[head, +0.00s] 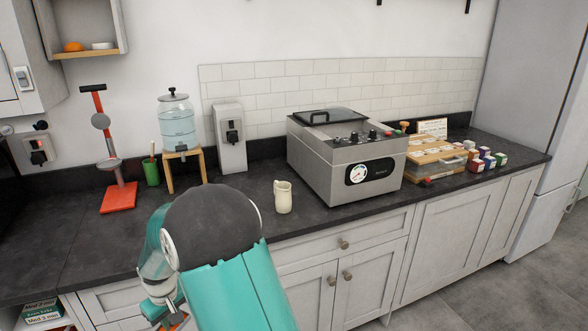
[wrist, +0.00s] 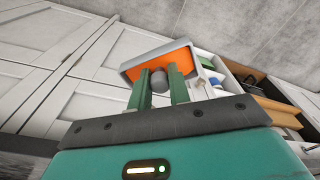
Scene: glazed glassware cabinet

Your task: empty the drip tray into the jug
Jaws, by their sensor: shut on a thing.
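The cream jug (head: 283,197) stands upright on the dark worktop, in front of the steel machine and apart from my gripper. In the wrist view, my gripper (wrist: 160,75) is shut on a round grey knob. The knob is at the near side of an orange tray with a grey rim, which I take as the drip tray (wrist: 183,56). The tray is held off the worktop, in front of the white cabinet doors. In the head view my arm hides most of my gripper and the tray, at the bottom left. I cannot tell what is in the tray.
A steel machine (head: 345,160), a glass dispenser (head: 177,122) on a wooden stand, a green cup (head: 151,172) and a red-based stand (head: 118,197) are on the worktop. An open shelf with boxes (head: 42,312) is below left. Worktop right of the jug's front is clear.

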